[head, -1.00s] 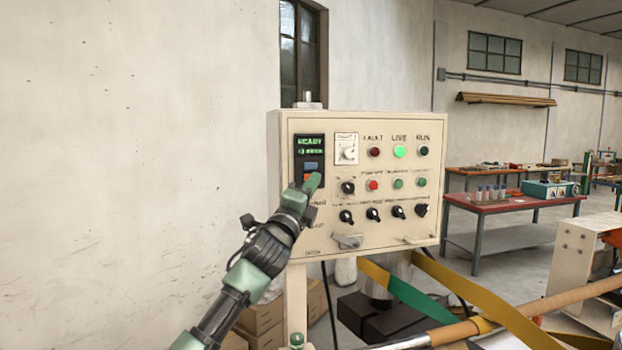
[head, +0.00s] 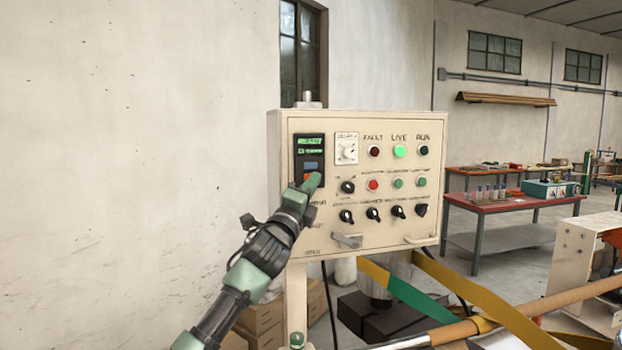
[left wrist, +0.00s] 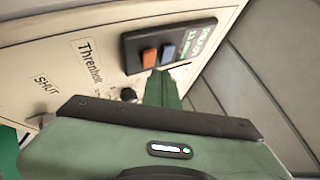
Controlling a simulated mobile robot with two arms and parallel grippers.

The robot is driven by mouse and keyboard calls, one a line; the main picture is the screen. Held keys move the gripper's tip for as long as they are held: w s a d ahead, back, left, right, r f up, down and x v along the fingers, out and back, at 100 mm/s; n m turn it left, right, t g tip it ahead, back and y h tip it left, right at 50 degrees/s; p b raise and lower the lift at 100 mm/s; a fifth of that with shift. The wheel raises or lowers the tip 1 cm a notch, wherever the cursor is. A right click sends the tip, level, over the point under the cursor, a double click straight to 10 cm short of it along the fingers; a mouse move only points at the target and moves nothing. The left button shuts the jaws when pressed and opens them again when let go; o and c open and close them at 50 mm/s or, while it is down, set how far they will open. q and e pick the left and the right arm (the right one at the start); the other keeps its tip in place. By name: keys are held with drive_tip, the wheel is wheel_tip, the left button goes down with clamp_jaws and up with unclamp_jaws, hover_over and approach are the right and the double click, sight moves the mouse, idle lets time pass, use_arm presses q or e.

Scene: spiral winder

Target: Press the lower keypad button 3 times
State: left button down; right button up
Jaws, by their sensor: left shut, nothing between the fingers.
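The keypad (head: 309,148) is a black unit at the upper left of the beige control panel, with a green-lit display on top. Its lower button is orange (head: 309,177) and sits under a blue button (head: 311,166). In the left wrist view the orange button (left wrist: 149,58) and the blue button (left wrist: 168,52) lie side by side. My left gripper (head: 314,180) is shut and empty, its fingertips at the keypad's lower end, partly covering the orange button in the head view. I cannot tell whether the tips touch it. My right gripper is not in view.
The control panel (head: 380,238) also carries lamps, coloured push buttons, knobs and a lever (head: 347,240) right of my wrist. A wall is on the left. Cardboard boxes (head: 262,318) are below, and a red-topped table (head: 500,205) stands behind at right.

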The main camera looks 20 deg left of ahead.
use_arm(q)
drive_tip(key=shift+w+a, duration=0.1)
drive_tip(key=shift+w, duration=0.05)
idle(0.6)
drive_tip(key=shift+w+a, duration=0.15)
drive_tip(key=shift+w, duration=0.05)
drive_tip(key=shift+w+a+p, duration=0.2)
drive_tip(key=shift+w+p, duration=0.1)
drive_tip(key=shift+w, duration=0.05)
idle(0.8)
idle(0.3)
drive_tip(key=shift+s+d, duration=0.4)
drive_tip(key=shift+s, duration=0.3)
